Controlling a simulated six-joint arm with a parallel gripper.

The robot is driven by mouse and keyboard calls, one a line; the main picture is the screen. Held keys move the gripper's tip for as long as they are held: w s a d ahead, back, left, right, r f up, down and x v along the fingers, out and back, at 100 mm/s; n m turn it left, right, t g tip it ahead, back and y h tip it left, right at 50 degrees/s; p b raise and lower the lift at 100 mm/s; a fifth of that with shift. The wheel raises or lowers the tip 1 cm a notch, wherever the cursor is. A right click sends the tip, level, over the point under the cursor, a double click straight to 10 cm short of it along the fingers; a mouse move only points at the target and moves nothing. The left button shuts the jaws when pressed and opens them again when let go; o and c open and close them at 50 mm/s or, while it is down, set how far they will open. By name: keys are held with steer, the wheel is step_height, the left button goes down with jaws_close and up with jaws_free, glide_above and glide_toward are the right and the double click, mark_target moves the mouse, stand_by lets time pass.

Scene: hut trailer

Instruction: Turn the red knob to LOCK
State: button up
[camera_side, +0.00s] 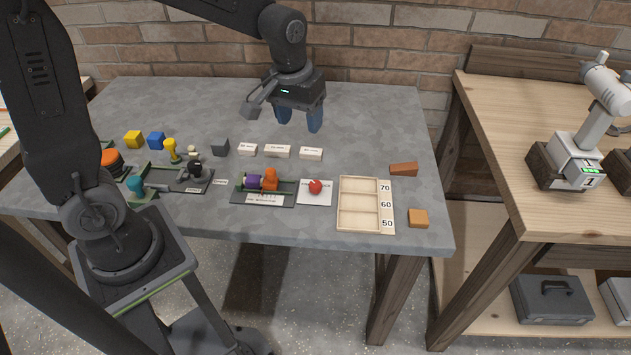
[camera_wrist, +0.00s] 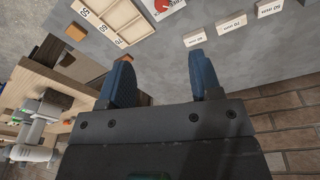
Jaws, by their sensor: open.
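The red knob (camera_side: 315,187) sits on a white square plate (camera_side: 324,200) near the front of the grey table, between a small fixture and a wooden tray. In the wrist view the red knob (camera_wrist: 162,5) is cut by the top edge, with part of its plate visible. The plate's lettering is too small to read, so I cannot tell where the knob points. My gripper (camera_side: 299,118) is open and empty, fingers down, above the back part of the table behind the knob. Its blue fingertips (camera_wrist: 160,72) show apart in the wrist view, with nothing between them.
Three white labelled blocks (camera_side: 278,151) stand between my gripper and the knob. A fixture with purple and orange parts (camera_side: 263,183) is just left of the plate. The wooden tray (camera_side: 341,221) is just right. Orange blocks (camera_side: 418,218) lie farther right. The back right tabletop is clear.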

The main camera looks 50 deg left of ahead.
steer(key=n+g, duration=0.2)
glide_above(315, 183)
step_height(315, 183, down, 8)
step_height(315, 183, down, 13)
steer(key=shift+d+f, duration=0.1)
steer(key=shift+c, duration=0.3)
steer(key=c, duration=0.9)
steer(key=shift+m, duration=0.3)
